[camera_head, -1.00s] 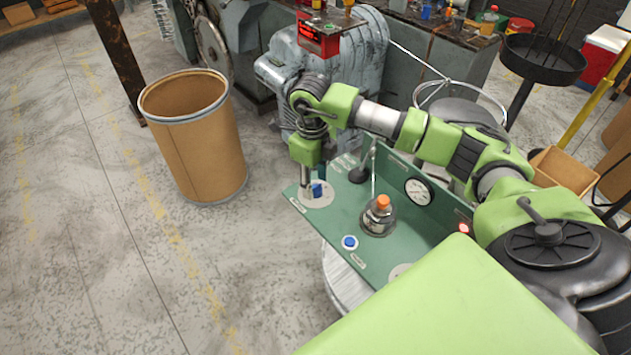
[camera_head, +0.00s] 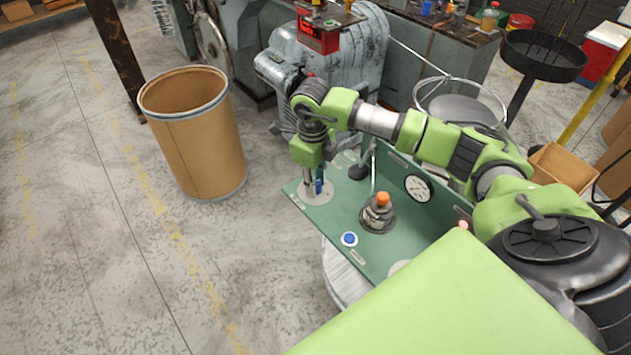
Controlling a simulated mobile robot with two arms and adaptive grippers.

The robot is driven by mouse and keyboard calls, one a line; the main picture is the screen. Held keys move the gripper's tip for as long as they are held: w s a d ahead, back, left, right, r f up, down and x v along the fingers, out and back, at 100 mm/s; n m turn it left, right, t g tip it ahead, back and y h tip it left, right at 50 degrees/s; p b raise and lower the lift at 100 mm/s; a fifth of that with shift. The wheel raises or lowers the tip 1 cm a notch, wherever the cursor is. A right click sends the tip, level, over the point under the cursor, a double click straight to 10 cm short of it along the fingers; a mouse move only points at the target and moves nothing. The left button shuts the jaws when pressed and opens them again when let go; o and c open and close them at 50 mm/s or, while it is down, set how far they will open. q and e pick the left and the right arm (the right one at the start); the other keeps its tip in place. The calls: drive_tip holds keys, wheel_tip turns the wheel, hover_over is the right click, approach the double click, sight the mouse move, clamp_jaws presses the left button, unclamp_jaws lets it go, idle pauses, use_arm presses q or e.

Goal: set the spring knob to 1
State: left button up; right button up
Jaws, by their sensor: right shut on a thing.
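The green control panel (camera_head: 336,217) stands in the middle of the view. A blue knob (camera_head: 319,187) sits on a pale round dial plate (camera_head: 324,198) at the panel's left end; I take it for the spring knob. My right gripper (camera_head: 315,182) points down over this plate and is shut on the knob, which it partly covers. The dial's marks are too small to read. My left gripper is not in view.
An orange-topped button (camera_head: 383,199), a blue button (camera_head: 349,239) and a gauge (camera_head: 417,188) are also on the panel. A brown drum (camera_head: 205,145) stands to the left. Grey machinery (camera_head: 335,55) is behind.

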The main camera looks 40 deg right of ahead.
drive_tip(key=n+b, duration=0.3)
drive_tip(key=shift+f, duration=0.2)
drive_tip(key=n+b, duration=0.2)
drive_tip(key=n, duration=0.1)
drive_tip(key=n+b, duration=0.2)
drive_tip(key=n, duration=0.1)
drive_tip(key=shift+b, duration=0.3)
drive_tip(key=shift+s+r+n+y+b, duration=0.15)
drive_tip(key=shift+n+b, duration=0.15)
drive_tip(key=shift+n, duration=0.3)
drive_tip(key=shift+w+n+y+b, duration=0.15)
drive_tip(key=shift+n+b, duration=0.15)
drive_tip(key=shift+n, duration=0.3)
drive_tip(key=shift+s, duration=0.1)
drive_tip(key=o, duration=1.1)
drive_tip(key=shift+r, duration=0.15)
